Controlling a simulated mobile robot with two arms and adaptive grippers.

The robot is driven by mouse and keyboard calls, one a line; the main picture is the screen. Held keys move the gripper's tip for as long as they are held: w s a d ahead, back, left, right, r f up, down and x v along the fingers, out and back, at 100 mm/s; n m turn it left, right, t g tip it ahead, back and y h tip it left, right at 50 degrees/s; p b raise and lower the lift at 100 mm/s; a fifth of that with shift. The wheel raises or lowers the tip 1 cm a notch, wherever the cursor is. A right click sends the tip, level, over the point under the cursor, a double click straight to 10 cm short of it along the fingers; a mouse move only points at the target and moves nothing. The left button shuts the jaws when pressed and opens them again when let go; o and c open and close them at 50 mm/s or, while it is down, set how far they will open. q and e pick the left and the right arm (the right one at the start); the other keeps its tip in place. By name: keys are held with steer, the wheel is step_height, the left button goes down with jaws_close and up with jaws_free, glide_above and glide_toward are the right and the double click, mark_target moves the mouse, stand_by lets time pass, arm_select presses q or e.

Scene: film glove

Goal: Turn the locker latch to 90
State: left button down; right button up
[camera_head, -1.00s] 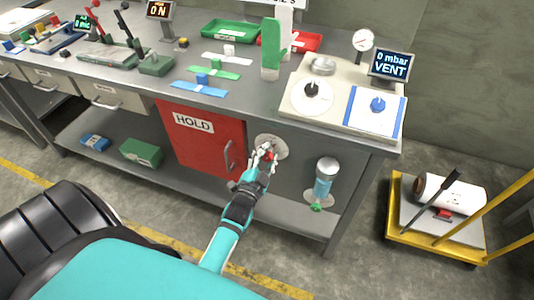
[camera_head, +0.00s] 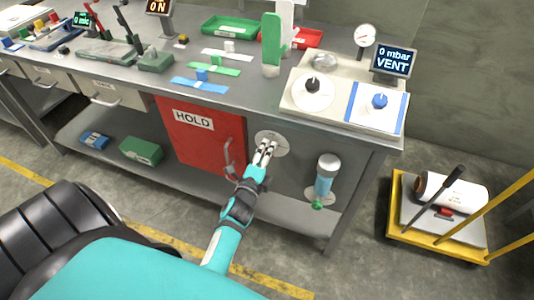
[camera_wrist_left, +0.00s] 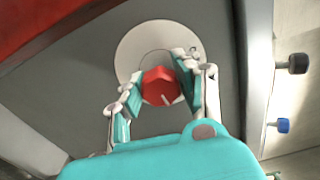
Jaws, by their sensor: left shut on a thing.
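The locker latch is a red faceted knob (camera_wrist_left: 158,86) on a round pale plate (camera_wrist_left: 185,45) in the left wrist view. A white pointer line on the knob points toward the lower right. My left gripper (camera_wrist_left: 155,88) is shut on the knob, one finger pad on each side of it. In the head view my left gripper (camera_head: 266,153) is in front of the round plate (camera_head: 272,140), and its fingers hide the knob. The red locker door (camera_head: 190,125), marked HOLD, is left of the plate and looks closed. My right gripper is not in view.
A door handle (camera_head: 229,155) stands out close left of my left gripper. A bottle (camera_head: 326,170) is mounted right of the plate. The workbench top (camera_head: 245,98) overhangs above. A yellow-framed cart (camera_head: 440,245) stands at the right.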

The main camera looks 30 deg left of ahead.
arm_select(q)
steer(key=shift+m, duration=0.6)
steer(key=c, duration=0.9)
jaws_free()
steer(key=shift+o, duration=0.2)
